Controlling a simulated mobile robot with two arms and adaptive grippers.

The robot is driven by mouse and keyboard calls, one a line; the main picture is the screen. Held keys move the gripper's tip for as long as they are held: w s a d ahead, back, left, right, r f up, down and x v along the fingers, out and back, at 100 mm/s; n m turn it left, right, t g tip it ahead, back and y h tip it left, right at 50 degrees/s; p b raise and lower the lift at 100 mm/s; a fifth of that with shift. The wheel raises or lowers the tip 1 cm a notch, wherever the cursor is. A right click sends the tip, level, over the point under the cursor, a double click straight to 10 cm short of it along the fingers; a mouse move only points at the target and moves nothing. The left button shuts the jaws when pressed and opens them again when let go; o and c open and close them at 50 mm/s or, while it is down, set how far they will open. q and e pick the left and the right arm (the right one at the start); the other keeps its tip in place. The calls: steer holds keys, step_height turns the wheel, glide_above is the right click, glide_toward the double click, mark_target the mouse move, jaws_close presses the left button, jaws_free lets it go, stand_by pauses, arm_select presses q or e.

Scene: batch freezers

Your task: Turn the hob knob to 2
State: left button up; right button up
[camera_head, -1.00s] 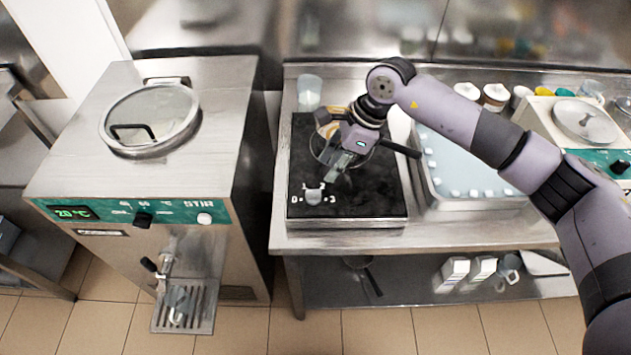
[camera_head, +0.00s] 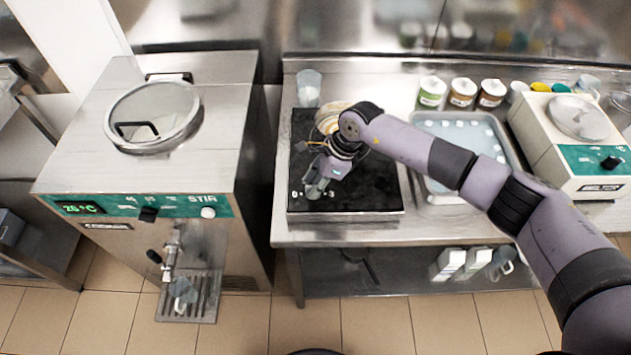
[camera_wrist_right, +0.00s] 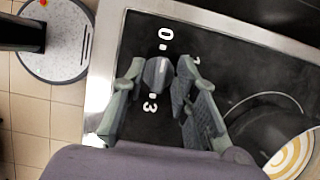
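The black hob (camera_head: 375,190) stands on the steel counter, with its grey knob (camera_wrist_right: 157,73) at the front left. In the right wrist view, the white marks 0 and 3 show on either side of the knob, and a mark that looks like 1 is partly covered; no 2 can be read. My right gripper (camera_head: 316,188) is down at the knob. In the right wrist view its two fingers (camera_wrist_right: 160,75) are apart, one on each side of the knob. A gap shows on the right; contact on the left cannot be told. My left gripper is out of view.
A clear cup (camera_head: 308,82) stands behind the hob's left corner. A batch freezer (camera_head: 75,165) stands left.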

jaws_close()
